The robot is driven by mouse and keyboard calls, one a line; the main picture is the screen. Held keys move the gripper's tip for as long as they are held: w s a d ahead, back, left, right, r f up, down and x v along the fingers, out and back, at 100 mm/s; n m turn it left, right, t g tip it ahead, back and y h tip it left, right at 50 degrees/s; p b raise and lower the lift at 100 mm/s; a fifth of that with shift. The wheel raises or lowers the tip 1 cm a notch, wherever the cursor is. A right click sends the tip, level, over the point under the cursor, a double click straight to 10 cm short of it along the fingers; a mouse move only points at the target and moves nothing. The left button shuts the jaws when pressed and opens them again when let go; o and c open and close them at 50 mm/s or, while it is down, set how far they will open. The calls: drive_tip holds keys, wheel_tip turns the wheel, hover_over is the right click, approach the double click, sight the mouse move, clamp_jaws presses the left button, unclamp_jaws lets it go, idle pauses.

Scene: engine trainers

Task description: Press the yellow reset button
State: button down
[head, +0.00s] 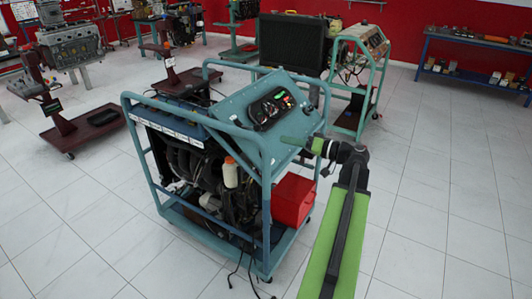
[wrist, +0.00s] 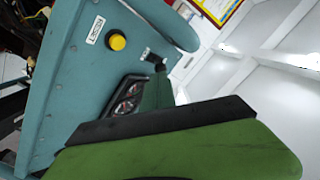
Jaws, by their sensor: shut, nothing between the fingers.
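The yellow reset button (wrist: 118,42) is a round, domed button on the teal control panel (wrist: 70,90), beside a small white label (wrist: 95,29). In the head view I cannot make the button out on the sloped panel (head: 235,103). My gripper (head: 288,140) is shut and empty, at the right side of that panel near its lower edge. In the wrist view my green gripper (wrist: 160,78) points up the picture, its tip lower and to the right of the button. They look apart; I cannot tell the depth of the gap.
A dark gauge cluster (head: 272,108) with coloured lights sits on the panel. A small dark switch (wrist: 150,57) is near my fingertips. The trainer's teal tube frame (head: 268,160) surrounds the engine, with a red box (head: 293,200) low at its right. Tiled floor is clear at the right.

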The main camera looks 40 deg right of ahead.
drive_tip(key=shift+d, duration=0.15)
drive_tip(key=w+f+b, duration=0.1)
drive_tip(key=f+b, duration=0.1)
drive_tip(key=w+f+b, duration=0.2)
drive_tip(key=w+a+f+b, duration=0.1)
drive_tip(key=f+b, duration=0.1)
drive_tip(key=shift+w, duration=0.15)
drive_tip(key=shift+w+a+f, duration=0.15)
drive_tip(key=shift+w+f, duration=0.15)
drive_tip(key=shift+w, duration=0.15)
drive_tip(key=shift+b, duration=0.35)
idle(1.3)
drive_tip(key=shift+w+f, duration=0.3)
drive_tip(key=shift+w, duration=0.1)
